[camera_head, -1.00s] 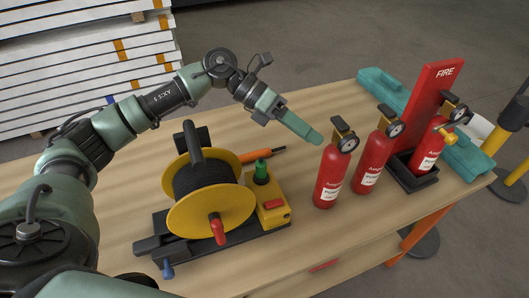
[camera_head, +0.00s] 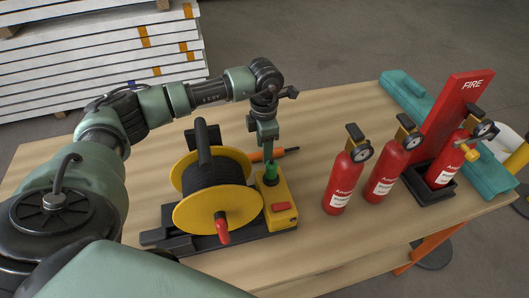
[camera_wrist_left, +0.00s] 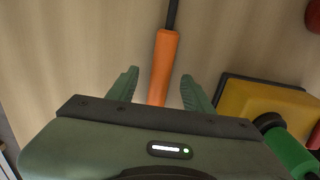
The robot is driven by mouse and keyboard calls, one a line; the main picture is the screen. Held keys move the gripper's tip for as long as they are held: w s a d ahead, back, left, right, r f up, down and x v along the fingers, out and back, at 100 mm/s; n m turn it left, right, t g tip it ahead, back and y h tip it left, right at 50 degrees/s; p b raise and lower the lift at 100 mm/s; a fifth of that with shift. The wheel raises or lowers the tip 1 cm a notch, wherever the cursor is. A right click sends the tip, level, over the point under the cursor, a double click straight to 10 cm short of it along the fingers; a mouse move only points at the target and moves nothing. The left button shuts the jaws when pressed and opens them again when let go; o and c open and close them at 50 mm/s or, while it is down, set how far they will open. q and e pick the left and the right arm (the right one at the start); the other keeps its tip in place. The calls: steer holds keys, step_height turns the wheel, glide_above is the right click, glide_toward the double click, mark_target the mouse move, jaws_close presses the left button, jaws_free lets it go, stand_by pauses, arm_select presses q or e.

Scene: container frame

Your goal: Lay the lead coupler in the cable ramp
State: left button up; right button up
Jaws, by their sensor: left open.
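An orange rod-like piece with a thin dark end (camera_head: 257,156) lies on the table behind the cable reel. I cannot tell for sure whether it is the lead coupler. It also shows in the left wrist view (camera_wrist_left: 163,65), running between the fingers and untouched. My left gripper (camera_head: 270,160) points down above it, open and empty; its fingers also show in the left wrist view (camera_wrist_left: 158,90). A green upright cylinder (camera_head: 271,173) stands on the yellow block (camera_head: 281,205) beside the reel. No cable ramp can be picked out surely. My right gripper is out of view.
The yellow cable reel (camera_head: 215,205) with its red handle stands just left of the gripper. Red extinguishers (camera_head: 344,183) and a red FIRE stand (camera_head: 455,105) are to the right. Long teal pieces (camera_head: 402,96) lie behind. Bare table (camera_head: 320,125) lies between.

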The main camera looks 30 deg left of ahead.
arm_select(q)
steer(key=shift+f, duration=0.6)
jaws_close()
steer(key=shift+r, duration=0.2)
